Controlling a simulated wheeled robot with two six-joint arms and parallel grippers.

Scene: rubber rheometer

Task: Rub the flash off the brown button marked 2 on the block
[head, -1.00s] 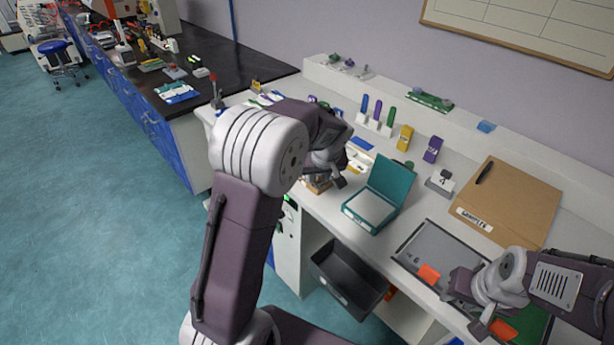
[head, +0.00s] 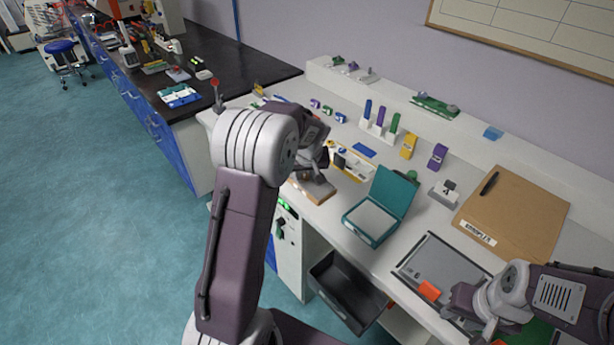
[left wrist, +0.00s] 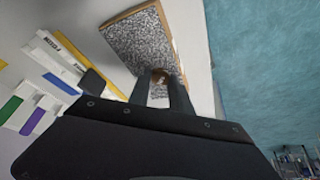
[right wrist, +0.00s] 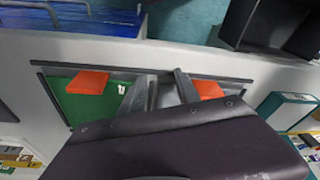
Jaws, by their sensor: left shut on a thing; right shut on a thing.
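A wooden-edged block with a grey speckled, rough-looking top (left wrist: 140,45) lies on the bench; it also shows in the head view (head: 318,193). My left gripper (head: 318,172) is over this block, shut on a small brown button (left wrist: 157,77). The button is against or just above the speckled top; I cannot tell which. Its mark and any flash are not readable. My right gripper (right wrist: 160,90) is at the tray with a grey half (head: 445,258) and a green half (right wrist: 85,105). Its fingers straddle the tray's middle divider and appear shut on it.
Orange pieces lie in the tray, one in the green half (right wrist: 87,82) and one in the grey half (right wrist: 208,89). An open teal box (head: 370,222) stands right of the block. A yellow-edged rack (head: 350,165) is behind it. A black bin (head: 345,290) is below the bench edge.

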